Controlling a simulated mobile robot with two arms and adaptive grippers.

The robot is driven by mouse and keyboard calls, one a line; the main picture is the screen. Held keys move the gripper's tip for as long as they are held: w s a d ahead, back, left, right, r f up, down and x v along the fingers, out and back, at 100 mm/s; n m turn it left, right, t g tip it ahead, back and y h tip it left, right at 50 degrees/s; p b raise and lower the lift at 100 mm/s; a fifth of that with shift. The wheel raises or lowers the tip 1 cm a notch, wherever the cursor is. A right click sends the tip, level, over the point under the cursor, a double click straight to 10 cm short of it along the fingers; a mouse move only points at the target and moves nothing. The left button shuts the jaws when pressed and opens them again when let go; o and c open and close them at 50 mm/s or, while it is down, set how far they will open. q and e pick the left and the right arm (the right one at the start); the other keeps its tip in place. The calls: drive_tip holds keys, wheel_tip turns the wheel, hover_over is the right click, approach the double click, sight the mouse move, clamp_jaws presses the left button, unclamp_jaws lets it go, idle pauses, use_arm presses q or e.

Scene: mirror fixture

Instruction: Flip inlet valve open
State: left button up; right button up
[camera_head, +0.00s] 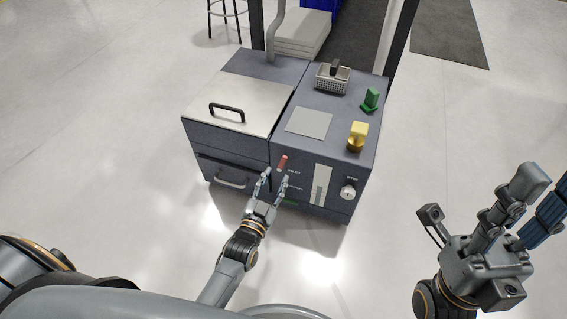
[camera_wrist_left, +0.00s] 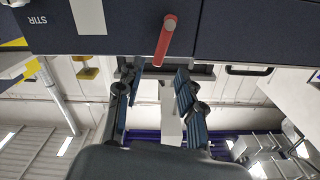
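The inlet valve handle is a short red lever (camera_head: 283,162) on the front of the grey-blue machine (camera_head: 316,160), beside a white label. In the left wrist view the red lever (camera_wrist_left: 165,42) hangs across the panel edge at a slight tilt. My left gripper (camera_head: 274,178) is open in front of the panel, its fingertips just below the lever. In the left wrist view its two fingers (camera_wrist_left: 158,75) are spread with the lever's end between their tips; I cannot tell whether they touch it. My right gripper (camera_head: 546,190) is at the right, fingers apart and empty.
The machine's top carries a wire basket (camera_head: 332,78), a green piece (camera_head: 370,99) and a yellow piece (camera_head: 357,136). A lid with a black handle (camera_head: 227,110) is at left. A round knob (camera_head: 348,191) sits on the front right.

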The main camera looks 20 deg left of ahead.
sight(283, 162)
use_arm(q)
drive_tip(key=w+b, duration=0.2)
drive_tip(key=w, duration=0.5)
drive_tip(key=shift+w+d, duration=0.15)
drive_tip(key=shift+w, duration=0.25)
drive_tip(key=shift+c, duration=0.4)
clamp_jaws()
